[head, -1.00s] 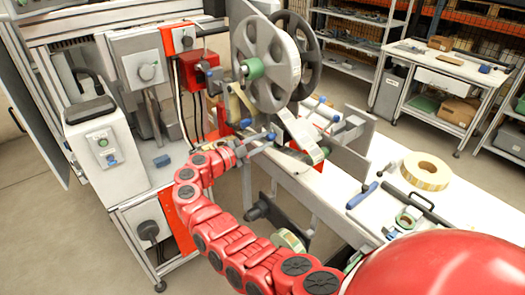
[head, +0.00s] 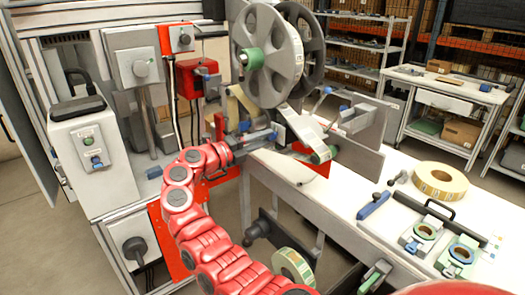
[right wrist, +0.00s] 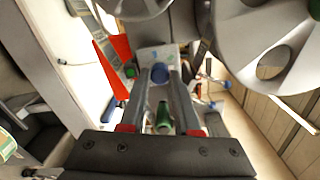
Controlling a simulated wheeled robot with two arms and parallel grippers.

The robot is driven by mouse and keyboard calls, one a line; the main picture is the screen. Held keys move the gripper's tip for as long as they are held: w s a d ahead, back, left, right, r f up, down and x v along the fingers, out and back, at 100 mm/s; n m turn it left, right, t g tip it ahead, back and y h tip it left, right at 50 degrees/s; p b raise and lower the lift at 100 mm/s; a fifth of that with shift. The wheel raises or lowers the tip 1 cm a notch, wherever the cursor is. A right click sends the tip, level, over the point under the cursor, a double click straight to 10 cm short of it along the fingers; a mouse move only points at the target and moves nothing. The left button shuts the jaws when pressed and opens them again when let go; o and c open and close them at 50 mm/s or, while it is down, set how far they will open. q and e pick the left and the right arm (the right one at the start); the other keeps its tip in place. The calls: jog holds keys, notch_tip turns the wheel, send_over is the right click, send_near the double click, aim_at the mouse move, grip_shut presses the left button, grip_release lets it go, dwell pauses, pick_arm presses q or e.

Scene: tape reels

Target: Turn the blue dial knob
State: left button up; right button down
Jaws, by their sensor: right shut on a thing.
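The blue dial knob (right wrist: 159,72) shows between the fingertips of my right gripper (right wrist: 160,82) in the right wrist view. It sits in front of a pale plate, with a small green button to its left. The fingers lie on either side of the knob and are shut on it. In the head view my right gripper (head: 258,138) reaches the machine below the large grey reel, and a bit of blue (head: 272,135) shows at its tip. The knob is mostly hidden there. My left gripper is not in view.
A large grey reel (head: 286,68) stands just above the right gripper. A grey control box (head: 97,165) with another blue knob is at left. The white bench (head: 345,195) holds a yellow tape roll (head: 440,180) and tools. A red box (head: 190,80) stands behind the wrist.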

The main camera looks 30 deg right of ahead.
jog(key=m+b, duration=0.2)
jog(key=m, duration=0.1)
jog(key=shift+f+b, duration=0.25)
jog(key=shift+b, duration=0.05)
jog(key=shift+r+m+b, duration=0.15)
jog(key=shift+m+b, duration=0.45)
jog(key=shift+m, duration=0.4)
jog(key=shift+r, duration=0.1)
jog(key=c, duration=0.6)
grip_release()
jog(key=a, duration=0.5)
jog(key=s+a, duration=0.1)
jog(key=a, duration=1.1)
jog(key=shift+s+a, duration=0.15)
jog(key=shift+a, duration=0.05)
